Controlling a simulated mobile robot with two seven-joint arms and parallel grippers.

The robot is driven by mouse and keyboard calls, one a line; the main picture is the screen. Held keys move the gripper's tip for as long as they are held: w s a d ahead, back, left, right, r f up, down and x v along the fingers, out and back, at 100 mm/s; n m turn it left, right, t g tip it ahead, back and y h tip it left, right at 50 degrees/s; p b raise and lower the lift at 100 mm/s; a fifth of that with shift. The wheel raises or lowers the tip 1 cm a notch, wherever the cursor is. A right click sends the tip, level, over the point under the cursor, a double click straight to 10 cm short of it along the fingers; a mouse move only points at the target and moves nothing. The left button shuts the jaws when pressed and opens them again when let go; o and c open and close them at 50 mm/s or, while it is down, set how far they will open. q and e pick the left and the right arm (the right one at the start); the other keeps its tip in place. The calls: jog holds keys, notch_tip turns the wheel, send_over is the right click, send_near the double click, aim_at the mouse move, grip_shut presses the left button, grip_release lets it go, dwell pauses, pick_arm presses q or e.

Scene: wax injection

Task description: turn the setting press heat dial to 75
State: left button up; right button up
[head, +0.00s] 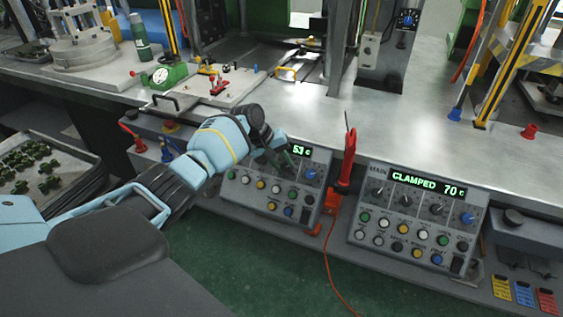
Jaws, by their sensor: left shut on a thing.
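The left control panel (236,196) has a green display (301,150) reading 53 C, its left part hidden by my arm. A blue dial (311,174) sits at its upper right, and coloured buttons fill its lower half. My left gripper (281,160) is at the upper part of this panel, shut on a dial there. The held dial and its pointer are mostly hidden by the gripper, so its setting cannot be read. The right control panel (400,222) reads CLAMPED 70 C. I cannot read which panel is labelled setting press. My right gripper is not in view.
A red-handled tool (348,160) with a red cable stands between the panels. The steel bench (435,130) behind them is mostly bare. A green-based gauge (161,76) and a flask (139,35) stand at the back left. A tray of green parts (70,150) is at left.

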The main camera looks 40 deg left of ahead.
pick_arm(q)
jog(key=shift+f, duration=0.15)
jog(key=o, duration=1)
jog(key=shift+c, duration=0.2)
jog(key=shift+r, duration=0.2)
jog(key=shift+s+a+r, duration=0.1)
jog(key=shift+r, duration=0.25)
jog(key=p+v, duration=0.1)
jog(key=v, duration=0.5)
jog(key=shift+s+r+p, duration=0.25)
jog(key=shift+r+p, duration=0.1)
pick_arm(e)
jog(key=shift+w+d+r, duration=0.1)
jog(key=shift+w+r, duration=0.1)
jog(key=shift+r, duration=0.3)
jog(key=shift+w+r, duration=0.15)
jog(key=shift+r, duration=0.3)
pick_arm(q)
jog(key=shift+a, duration=0.15)
